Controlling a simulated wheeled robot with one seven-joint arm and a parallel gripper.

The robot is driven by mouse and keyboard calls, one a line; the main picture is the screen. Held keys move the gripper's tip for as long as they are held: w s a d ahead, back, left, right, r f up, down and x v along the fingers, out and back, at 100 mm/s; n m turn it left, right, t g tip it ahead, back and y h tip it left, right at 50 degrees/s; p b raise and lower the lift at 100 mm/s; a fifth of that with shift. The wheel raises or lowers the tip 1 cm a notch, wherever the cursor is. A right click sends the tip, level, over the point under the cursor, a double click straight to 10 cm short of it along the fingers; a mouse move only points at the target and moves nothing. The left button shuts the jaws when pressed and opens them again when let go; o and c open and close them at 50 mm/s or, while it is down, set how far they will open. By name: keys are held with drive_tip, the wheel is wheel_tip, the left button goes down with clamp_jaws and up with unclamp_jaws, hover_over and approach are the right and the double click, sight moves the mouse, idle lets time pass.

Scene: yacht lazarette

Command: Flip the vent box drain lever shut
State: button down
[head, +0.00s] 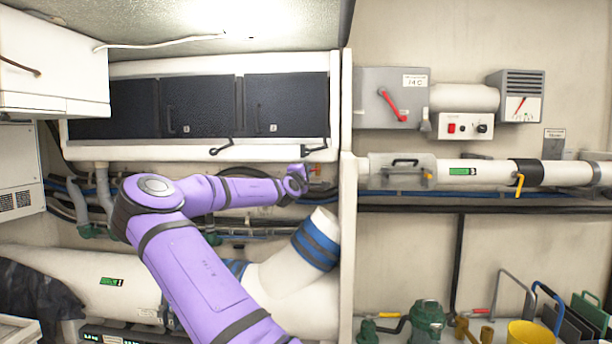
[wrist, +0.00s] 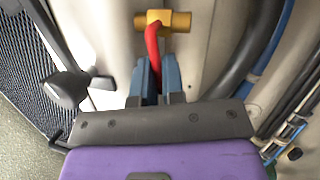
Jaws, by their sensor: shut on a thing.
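A red lever (wrist: 152,42) on a brass valve body (wrist: 181,20) shows in the wrist view, top middle. The lever runs from the valve down between the two blue fingers of my gripper (wrist: 157,72). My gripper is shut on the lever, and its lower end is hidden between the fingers. In the head view my gripper (head: 302,176) is at the right end of the locker recess, beside a white upright post. The lever is too small there to make out clearly.
Dark lockers (head: 205,108) hang above my arm, with a white ledge and black latches (head: 222,147) below them. A large white duct with blue bands (head: 316,245) lies below my gripper. Dark hoses (wrist: 245,50) run right of the lever in the wrist view.

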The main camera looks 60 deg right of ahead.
drive_tip(key=shift+r+m+g+y, duration=0.3)
drive_tip(key=shift+m+g, duration=0.1)
drive_tip(key=shift+m, duration=0.7)
drive_tip(key=c, duration=1.5)
unclamp_jaws()
drive_tip(key=shift+n, duration=0.3)
